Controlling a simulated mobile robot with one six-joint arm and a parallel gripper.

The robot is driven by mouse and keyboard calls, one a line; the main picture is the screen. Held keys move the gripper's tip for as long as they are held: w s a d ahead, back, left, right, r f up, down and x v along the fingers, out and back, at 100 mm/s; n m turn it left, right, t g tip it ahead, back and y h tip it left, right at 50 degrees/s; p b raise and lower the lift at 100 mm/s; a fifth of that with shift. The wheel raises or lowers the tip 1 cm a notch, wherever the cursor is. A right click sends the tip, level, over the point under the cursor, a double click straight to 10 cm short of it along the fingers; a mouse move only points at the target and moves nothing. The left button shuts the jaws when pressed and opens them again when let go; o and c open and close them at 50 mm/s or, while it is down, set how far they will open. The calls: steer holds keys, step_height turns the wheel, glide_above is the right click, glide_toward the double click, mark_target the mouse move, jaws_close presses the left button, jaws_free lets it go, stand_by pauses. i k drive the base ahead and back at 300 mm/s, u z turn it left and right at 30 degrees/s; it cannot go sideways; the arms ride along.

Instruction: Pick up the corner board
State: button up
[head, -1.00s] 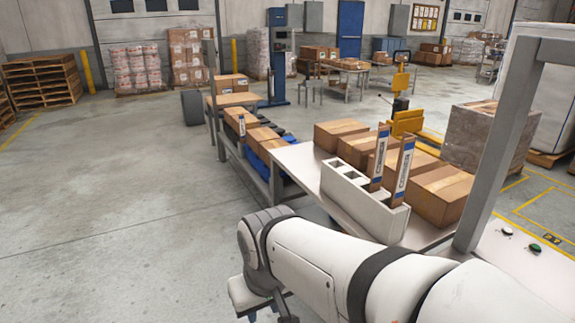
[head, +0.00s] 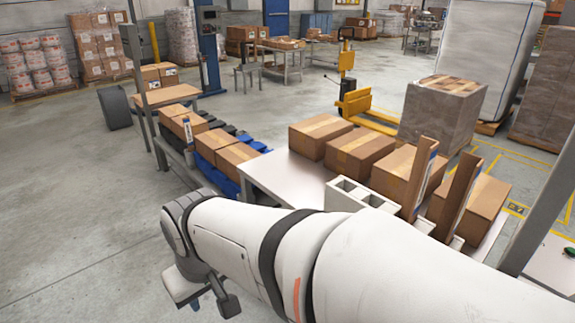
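Two tall brown corner boards stand upright, leaning slightly, in a white slotted holder (head: 347,193) on the metal table. The left corner board (head: 420,175) and the right corner board (head: 455,196) have their lower parts near the holder's right end, partly behind my arm. The holder's left slots look empty. My gripper (head: 207,306) is at the lower left, below my wrist, over the floor and well apart from the boards. Its fingers are only partly visible, so I cannot tell whether it is open or shut.
Several cardboard boxes (head: 358,152) stand behind the holder on the metal table (head: 285,178). A roller conveyor with boxes (head: 235,160) adjoins at the left. A grey post (head: 535,222) rises at the right. The floor (head: 60,200) at the left is clear.

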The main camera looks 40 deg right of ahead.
mark_target(470, 167)
steer(key=z, duration=0.25)
steer(key=i, duration=0.15)
steer(key=z, duration=1.85)
